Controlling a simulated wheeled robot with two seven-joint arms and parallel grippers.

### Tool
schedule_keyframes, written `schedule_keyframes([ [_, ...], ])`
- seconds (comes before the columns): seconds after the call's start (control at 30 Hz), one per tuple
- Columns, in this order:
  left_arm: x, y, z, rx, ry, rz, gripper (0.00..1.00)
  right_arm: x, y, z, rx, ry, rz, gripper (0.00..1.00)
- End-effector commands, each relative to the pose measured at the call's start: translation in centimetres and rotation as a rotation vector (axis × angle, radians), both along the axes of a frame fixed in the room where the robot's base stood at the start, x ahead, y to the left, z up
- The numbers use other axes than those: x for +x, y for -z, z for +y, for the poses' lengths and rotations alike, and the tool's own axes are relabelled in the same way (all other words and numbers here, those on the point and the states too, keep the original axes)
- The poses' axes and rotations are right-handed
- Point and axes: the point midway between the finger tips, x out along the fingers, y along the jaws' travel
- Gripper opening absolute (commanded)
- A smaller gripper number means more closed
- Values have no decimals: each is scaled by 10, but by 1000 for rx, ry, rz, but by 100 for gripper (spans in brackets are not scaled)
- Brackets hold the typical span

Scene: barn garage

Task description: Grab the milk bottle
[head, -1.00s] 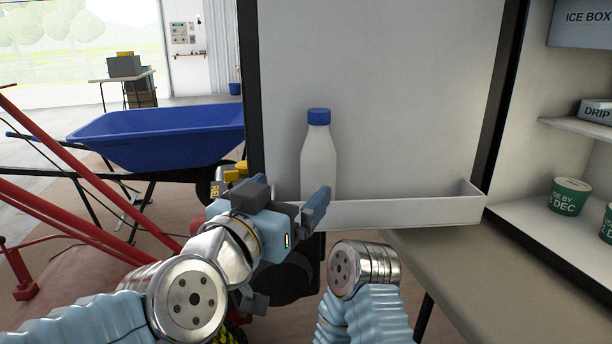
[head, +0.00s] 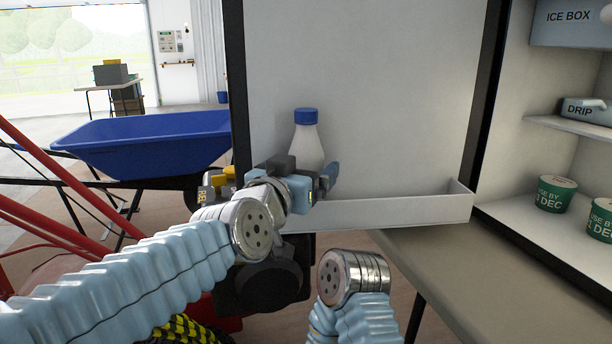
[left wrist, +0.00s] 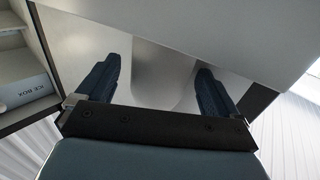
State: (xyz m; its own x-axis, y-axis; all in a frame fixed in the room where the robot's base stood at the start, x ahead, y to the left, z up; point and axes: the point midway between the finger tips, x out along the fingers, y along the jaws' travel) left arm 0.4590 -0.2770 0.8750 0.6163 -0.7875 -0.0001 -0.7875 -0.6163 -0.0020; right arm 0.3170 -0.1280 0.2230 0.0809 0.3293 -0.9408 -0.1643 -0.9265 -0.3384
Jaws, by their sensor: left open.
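The milk bottle (head: 307,146) is white with a blue cap (head: 305,116). It stands upright in the white shelf bin (head: 400,211) on the inside of the open fridge door. My left gripper (head: 316,184) is in front of the bottle's lower part and hides it in the head view. In the left wrist view, my left gripper (left wrist: 157,85) has its two dark blue fingers wide apart. The pale bottle body (left wrist: 160,72) shows between them, with no clear contact. My right gripper is out of the head view.
The open door panel (head: 400,90) rises behind the bottle. The fridge interior at right holds an ice box (head: 568,17), a drip container (head: 582,108) and green-labelled tubs (head: 553,195). A blue wheelbarrow (head: 145,145) stands at left. The bin's right part is empty.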

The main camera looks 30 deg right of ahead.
Motion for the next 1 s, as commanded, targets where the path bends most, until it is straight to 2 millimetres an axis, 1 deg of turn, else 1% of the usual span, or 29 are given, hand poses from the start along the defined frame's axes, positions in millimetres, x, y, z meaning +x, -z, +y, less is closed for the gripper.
schedule_keyframes([
  [0.03, 0, 0, 0, 0, 0, 0, 91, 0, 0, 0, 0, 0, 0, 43],
  [0.07, 0, 0, 0, 0, 0, 0, 87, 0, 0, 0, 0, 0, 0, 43],
  [0.5, 0, 0, 0, 0, 0, 0, 19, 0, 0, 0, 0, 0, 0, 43],
  [0.53, -1, -2, 0, -2, 0, -2, 17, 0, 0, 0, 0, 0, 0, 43],
  [0.83, 0, -3, 2, -2, -1, -2, 17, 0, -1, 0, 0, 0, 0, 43],
  [1.0, 5, -10, 7, -3, -1, -2, 17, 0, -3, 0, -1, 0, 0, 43],
])
